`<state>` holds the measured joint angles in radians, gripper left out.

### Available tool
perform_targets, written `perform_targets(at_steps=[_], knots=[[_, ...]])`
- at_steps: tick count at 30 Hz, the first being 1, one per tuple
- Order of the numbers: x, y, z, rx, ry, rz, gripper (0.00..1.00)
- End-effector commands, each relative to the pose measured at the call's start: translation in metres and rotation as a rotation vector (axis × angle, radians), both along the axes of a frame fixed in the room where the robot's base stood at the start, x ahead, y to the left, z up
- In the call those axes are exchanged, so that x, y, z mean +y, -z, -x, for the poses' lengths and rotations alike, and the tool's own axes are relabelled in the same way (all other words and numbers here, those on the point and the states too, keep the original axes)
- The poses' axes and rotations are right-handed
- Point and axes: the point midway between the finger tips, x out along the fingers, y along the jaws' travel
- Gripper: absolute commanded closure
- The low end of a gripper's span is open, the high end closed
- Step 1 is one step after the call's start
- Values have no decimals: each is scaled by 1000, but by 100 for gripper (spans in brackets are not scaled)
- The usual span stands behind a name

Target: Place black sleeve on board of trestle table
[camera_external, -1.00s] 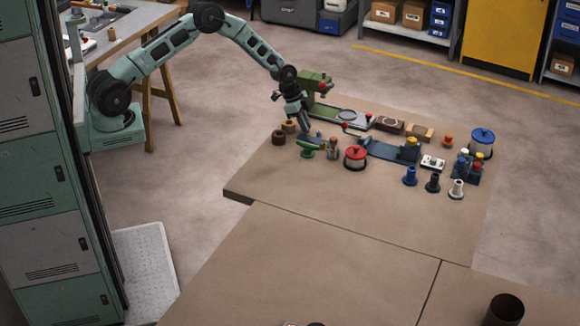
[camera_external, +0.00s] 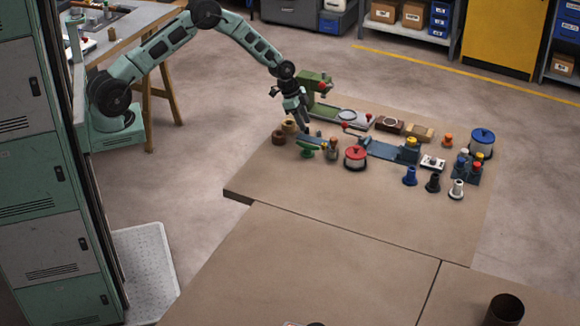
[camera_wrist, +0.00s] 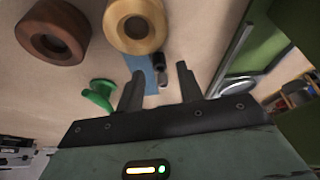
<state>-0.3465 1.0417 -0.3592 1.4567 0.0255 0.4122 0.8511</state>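A black flanged sleeve (camera_external: 433,183) stands upright on the brown work surface (camera_external: 350,215), between a blue sleeve and a white one. I do not make it out in the wrist view. My gripper (camera_external: 305,127) is well to the left of it, above the left rear of the surface, near wooden rings and a green piece. The wrist view shows the two fingers (camera_wrist: 158,88) apart with nothing held between them. A table with wooden trestle legs and a grey top (camera_external: 122,27) stands at the upper left, partly behind my arm.
A red-lidded pot (camera_external: 355,157), a blue-lidded pot (camera_external: 482,143), a blue sleeve (camera_external: 410,176), a white sleeve (camera_external: 457,190) and a green machine (camera_external: 317,82) share the surface. The surface's front half is mostly clear. Green lockers (camera_external: 35,160) stand at the left.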

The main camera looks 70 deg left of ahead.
Motion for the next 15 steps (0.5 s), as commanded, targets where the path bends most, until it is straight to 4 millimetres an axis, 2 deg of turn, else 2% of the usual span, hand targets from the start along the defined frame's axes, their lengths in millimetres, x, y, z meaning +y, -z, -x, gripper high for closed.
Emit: perform_targets(at_steps=[9,15], knots=[[17,-62,20,-4,-2,-2,63],[23,-87,28,-1,-1,-1,63]])
